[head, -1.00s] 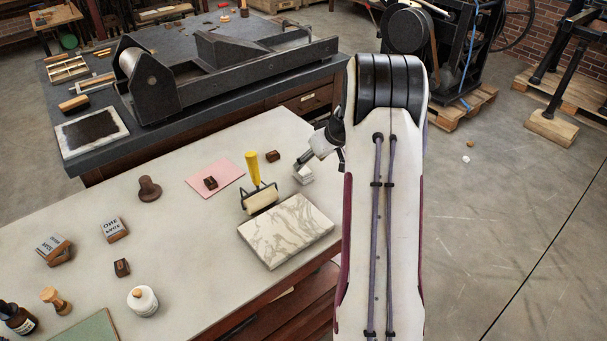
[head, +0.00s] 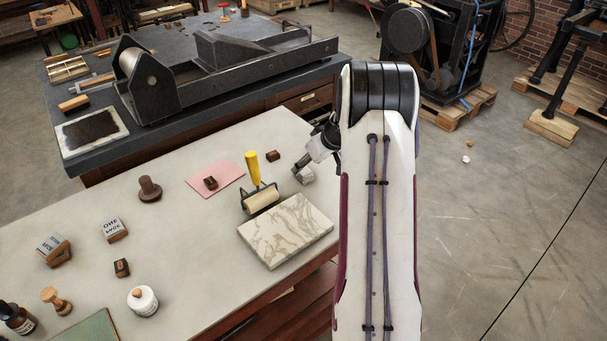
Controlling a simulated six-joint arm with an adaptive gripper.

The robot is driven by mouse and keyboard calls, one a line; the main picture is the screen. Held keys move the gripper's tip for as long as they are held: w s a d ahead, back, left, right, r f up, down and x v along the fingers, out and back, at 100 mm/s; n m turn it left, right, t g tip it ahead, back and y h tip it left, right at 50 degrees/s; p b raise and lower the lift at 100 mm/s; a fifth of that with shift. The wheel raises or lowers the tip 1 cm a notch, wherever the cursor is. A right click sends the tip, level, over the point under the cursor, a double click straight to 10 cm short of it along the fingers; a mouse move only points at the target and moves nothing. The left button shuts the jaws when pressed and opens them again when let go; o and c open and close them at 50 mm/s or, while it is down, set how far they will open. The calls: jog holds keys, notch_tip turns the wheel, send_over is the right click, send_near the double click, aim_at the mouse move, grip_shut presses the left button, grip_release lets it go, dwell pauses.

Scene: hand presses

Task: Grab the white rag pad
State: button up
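The white rag pad (head: 307,176) is a small pale block on the light worktable, right of the yellow-handled roller and behind the marbled slab. My gripper (head: 300,169) is low over the pad, at its back and left side, and covers part of it. The dark fingers are small and partly hidden. I cannot tell whether they are open or shut, or whether they touch the pad.
The marbled slab (head: 286,231) and the roller (head: 260,199) stand close in front and to the left. A small brown block (head: 273,156) lies behind left. The table (head: 200,262) has several stamps and bottles at left. A dark press bench stands behind.

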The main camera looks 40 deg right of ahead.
aim_at(304, 170)
jog(key=shift+w+f, duration=0.1)
dwell(0.3)
jog(key=shift+x, duration=2.5)
jog(key=shift+f, duration=0.1)
jog(key=c, duration=1.2)
